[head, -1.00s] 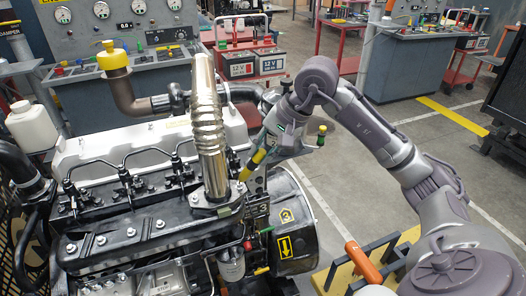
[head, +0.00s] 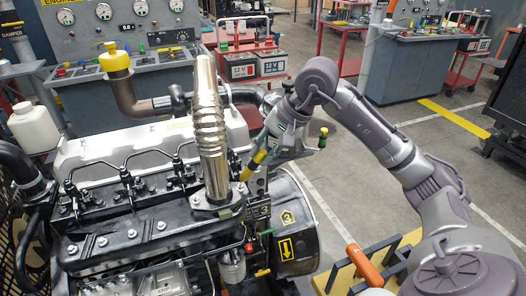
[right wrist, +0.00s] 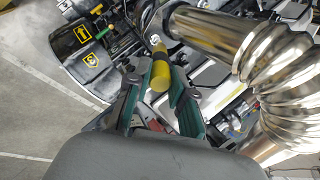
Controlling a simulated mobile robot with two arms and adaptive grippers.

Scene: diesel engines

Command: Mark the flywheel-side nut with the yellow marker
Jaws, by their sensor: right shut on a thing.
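The yellow marker (head: 256,161) is in my right gripper (head: 265,148), tilted with its lower end down and to the left. That end is at the right side of the flange (head: 217,208) under the shiny exhaust pipe (head: 211,140). In the right wrist view the marker (right wrist: 160,72) sits between the green-lined fingers of my right gripper (right wrist: 160,83). Its far end overlaps the area of the flywheel-side nut (right wrist: 154,39), beside the pipe. I cannot tell whether it touches the nut. My left gripper is out of view.
The black flywheel housing (head: 297,215) with yellow labels is right of the flange. Injector lines (head: 125,168) run along the engine's left. A yellow stand with an orange handle (head: 364,265) is at the lower right. Open floor lies beyond the engine.

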